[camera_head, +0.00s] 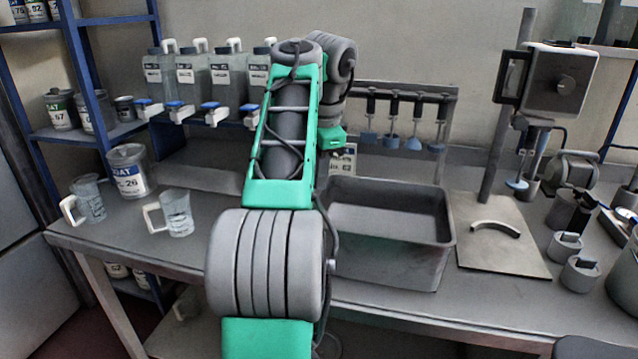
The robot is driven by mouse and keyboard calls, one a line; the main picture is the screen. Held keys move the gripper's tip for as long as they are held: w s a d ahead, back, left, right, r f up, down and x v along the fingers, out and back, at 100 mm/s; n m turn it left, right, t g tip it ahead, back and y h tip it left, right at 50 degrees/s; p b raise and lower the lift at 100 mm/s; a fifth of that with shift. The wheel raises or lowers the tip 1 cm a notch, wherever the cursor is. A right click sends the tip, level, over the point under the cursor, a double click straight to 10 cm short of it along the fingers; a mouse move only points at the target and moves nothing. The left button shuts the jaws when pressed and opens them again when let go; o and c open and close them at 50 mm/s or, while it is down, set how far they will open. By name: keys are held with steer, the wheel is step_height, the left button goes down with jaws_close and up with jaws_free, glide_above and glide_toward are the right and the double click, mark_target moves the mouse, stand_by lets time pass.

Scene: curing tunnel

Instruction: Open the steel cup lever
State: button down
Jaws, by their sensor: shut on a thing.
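I cannot pick out the steel cup lever with certainty. A rack (446,130) at the back centre holds several dark stems with blue ends in a row; its left part is hidden behind my arm. Several grey jugs (190,72) stand in a row at the back left, with white taps (181,112) that have blue tops. My arm rises through the middle of the view and bends over at the top toward the back of the bench. My gripper is hidden behind the arm, so its jaws and what they touch do not show.
A grey open basin (443,235) sits right of my arm. A stand with a grey box (560,82) rises from a plate (505,250) carrying a curved handle. Two clear jugs (178,213) (90,200) and a labelled can (130,172) stand left. Small grey pots (579,273) stand right.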

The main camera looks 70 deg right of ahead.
steer(key=shift+w+d+n+y, duration=0.15)
steer(key=shift+w+d+n, duration=0.15)
steer(key=shift+n, duration=0.45)
steer(key=shift+w+d+n+y, duration=0.15)
steer(key=shift+w+n, duration=0.15)
steer(key=shift+n, duration=0.5)
steer(key=shift+w+d+n+y, duration=0.1)
steer(key=shift+w+d+n, duration=0.2)
steer(key=shift+n, duration=0.45)
steer(key=c, duration=1.3)
jaws_free()
steer(key=shift+c, duration=0.2)
steer(key=r+p, duration=0.1)
steer(key=r, duration=0.1)
steer(key=s+r+p, duration=0.1)
steer(key=r+p, duration=0.1)
steer(key=r, duration=0.1)
steer(key=r+p, duration=0.1)
steer(key=r, duration=0.1)
steer(key=shift+s+a+r+p, duration=0.2)
steer(key=shift+a+r+p, duration=0.1)
steer(key=shift+r, duration=0.05)
